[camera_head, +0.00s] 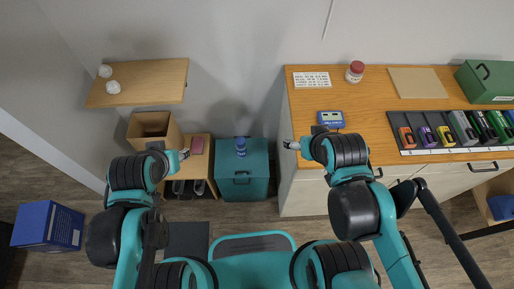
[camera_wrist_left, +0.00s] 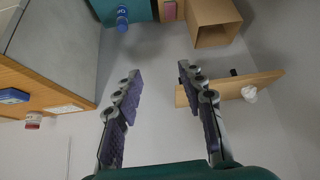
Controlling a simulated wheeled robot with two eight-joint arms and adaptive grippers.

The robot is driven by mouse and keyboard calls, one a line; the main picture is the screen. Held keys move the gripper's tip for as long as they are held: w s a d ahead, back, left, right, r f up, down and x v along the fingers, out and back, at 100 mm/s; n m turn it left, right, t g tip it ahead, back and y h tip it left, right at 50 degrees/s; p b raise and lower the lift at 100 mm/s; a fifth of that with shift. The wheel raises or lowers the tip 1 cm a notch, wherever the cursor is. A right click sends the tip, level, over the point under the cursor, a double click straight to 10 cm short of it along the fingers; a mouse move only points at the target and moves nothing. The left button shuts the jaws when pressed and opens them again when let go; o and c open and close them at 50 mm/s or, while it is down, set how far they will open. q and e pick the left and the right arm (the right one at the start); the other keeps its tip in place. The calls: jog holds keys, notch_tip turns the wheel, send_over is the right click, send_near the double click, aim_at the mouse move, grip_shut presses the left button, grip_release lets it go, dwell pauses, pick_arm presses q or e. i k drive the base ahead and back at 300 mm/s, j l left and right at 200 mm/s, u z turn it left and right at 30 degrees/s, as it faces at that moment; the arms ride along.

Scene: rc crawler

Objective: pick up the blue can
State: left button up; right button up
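The blue can (camera_head: 240,146) stands on top of a teal chest (camera_head: 243,188) against the wall. The can also shows in the left wrist view (camera_wrist_left: 122,18), near the top edge. My left gripper (camera_head: 184,154) is in front of a small wooden stand, left of the can and apart from it. In the left wrist view its two fingers (camera_wrist_left: 159,75) are spread wide with nothing between them. My right gripper (camera_head: 291,144) is at the left edge of the counter, right of the can; it is too small to tell its opening.
The wooden counter (camera_head: 370,88) holds a red-lidded jar (camera_head: 355,71), a blue meter (camera_head: 331,119), a tray of several colored tools and a green toolbox (camera_head: 487,82). A cardboard box (camera_head: 153,129) and wall shelf (camera_head: 150,82) are at left. A blue box (camera_head: 48,226) stands on the floor.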

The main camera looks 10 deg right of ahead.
aim_at(240, 141)
jog(key=k+j+z, duration=0.1)
jog(key=z, duration=0.3)
jog(key=k+z, duration=0.15)
jog(key=z, duration=0.25)
jog(key=k+z, duration=0.1)
jog(key=z, duration=0.3)
